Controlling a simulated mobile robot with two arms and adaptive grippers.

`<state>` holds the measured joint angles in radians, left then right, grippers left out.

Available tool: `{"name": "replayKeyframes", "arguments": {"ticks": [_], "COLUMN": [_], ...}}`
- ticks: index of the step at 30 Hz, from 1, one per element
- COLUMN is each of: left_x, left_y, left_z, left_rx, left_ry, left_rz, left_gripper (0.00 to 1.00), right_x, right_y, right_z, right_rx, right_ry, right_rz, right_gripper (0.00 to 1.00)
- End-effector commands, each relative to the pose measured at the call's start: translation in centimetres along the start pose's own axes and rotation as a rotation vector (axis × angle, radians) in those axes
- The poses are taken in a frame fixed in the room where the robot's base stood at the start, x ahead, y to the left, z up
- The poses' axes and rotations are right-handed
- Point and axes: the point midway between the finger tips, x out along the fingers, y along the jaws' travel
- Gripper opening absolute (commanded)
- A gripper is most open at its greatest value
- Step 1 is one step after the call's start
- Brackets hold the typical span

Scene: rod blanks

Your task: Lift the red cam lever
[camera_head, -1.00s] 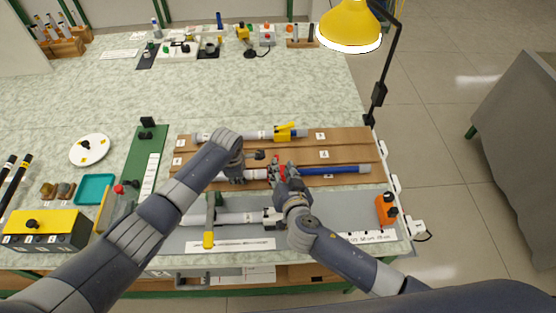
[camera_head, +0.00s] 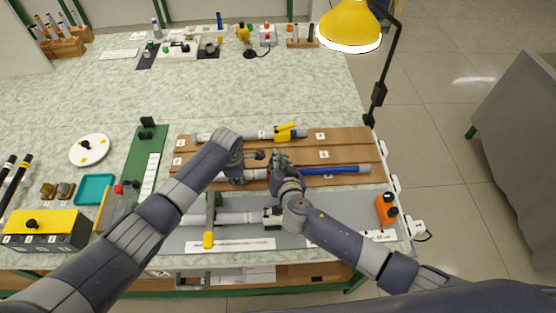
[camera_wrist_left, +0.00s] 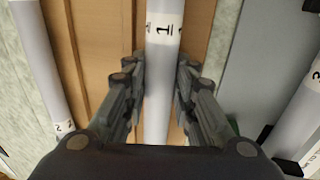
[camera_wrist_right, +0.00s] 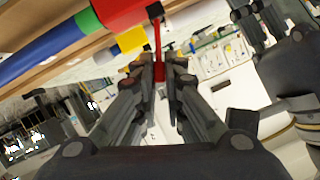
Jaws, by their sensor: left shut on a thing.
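The red cam lever (camera_wrist_right: 158,48) shows in the right wrist view as a thin upright bar below a red clamp body (camera_wrist_right: 122,12). My right gripper (camera_wrist_right: 164,70) has its fingers apart on either side of the lever, with a gap visible. In the head view my right gripper (camera_head: 279,158) mostly hides the lever and clamp, beside the blue rod (camera_head: 335,170). My left gripper (camera_head: 237,173) is shut on the white rod; in the left wrist view the fingers (camera_wrist_left: 160,70) flank this rod (camera_wrist_left: 158,105), which bears a label 1.
A white rod (camera_head: 232,218) lies in front on the grey mat (camera_head: 330,205). A yellow lamp (camera_head: 348,28) stands at the right.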

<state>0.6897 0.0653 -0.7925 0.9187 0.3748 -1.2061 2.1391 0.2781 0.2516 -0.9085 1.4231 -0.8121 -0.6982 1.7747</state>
Motion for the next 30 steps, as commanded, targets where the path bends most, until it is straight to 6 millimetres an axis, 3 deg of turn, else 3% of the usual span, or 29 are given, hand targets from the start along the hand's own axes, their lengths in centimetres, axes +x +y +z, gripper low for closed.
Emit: {"name": "replayKeyframes", "arguments": {"ticks": [11,30], "left_x": [0.0,0.0], "left_y": [0.0,-0.1], "left_z": [0.0,0.1], "left_rx": [-0.001,0.000], "left_ry": [0.000,-0.001], "left_rz": [0.000,-0.001], "left_gripper": [0.00,0.00], "right_x": [0.0,0.1], "right_y": [-0.8,-1.9], "right_z": [0.0,0.1], "right_rx": [-0.021,-0.240], "right_ry": [0.001,0.001], "right_rz": [0.005,0.098], "right_gripper": [0.00,0.00]}}
